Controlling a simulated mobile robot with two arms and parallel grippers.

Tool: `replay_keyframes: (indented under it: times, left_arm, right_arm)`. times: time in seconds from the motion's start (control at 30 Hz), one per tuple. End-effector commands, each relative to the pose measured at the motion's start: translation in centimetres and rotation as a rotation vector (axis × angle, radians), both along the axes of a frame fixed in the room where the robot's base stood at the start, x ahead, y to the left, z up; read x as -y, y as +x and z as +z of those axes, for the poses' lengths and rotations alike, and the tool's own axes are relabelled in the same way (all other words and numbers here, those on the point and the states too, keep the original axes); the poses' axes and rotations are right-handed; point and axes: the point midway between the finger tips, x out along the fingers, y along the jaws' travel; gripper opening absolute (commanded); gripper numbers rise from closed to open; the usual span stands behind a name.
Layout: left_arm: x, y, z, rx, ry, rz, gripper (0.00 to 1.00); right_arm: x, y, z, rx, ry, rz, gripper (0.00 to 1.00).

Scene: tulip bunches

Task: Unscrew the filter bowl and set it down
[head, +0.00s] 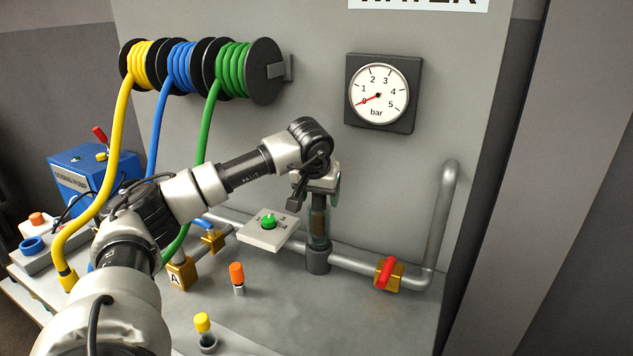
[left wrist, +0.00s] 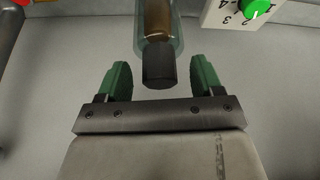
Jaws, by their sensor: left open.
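The filter bowl (head: 318,228) is a clear upright cylinder with a brown cartridge inside, standing over a grey fitting on the pipe. Its upper part is partly hidden by my left gripper (head: 322,190) in the head view. In the left wrist view the clear bowl (left wrist: 174,30) ends in a dark grey cylindrical part (left wrist: 159,66). My left gripper's green fingers (left wrist: 161,82) are open, one on each side of that dark part, with gaps visible on both sides. Nothing is held. My right gripper is not in view.
A white plate with a green knob (head: 269,222) is left of the bowl. A red-handled brass valve (head: 388,272) is right of it on the pipe. The gauge (head: 378,94) reads about 0. Orange-topped (head: 237,276) and yellow-topped (head: 204,330) pieces stand on the bench.

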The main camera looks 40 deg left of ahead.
Motion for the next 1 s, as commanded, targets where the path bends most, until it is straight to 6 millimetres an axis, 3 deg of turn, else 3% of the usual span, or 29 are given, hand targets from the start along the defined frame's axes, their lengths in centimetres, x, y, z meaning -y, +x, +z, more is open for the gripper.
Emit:
replay_keyframes:
  times: [0.4, 0.77, 1.0]
  left_arm:
    - [-0.1, 0.3, -0.9, 0.0, 0.0, 0.0, 0.66]
    - [-0.1, 0.3, -0.8, 0.0, 0.0, 0.0, 0.11]
    - [-0.1, 0.3, -0.5, -0.002, 0.001, 0.113, 0.11]
  right_arm:
    - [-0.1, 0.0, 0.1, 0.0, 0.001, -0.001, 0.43]
    - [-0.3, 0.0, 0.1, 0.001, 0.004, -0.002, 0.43]
    - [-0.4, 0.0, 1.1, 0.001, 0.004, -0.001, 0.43]
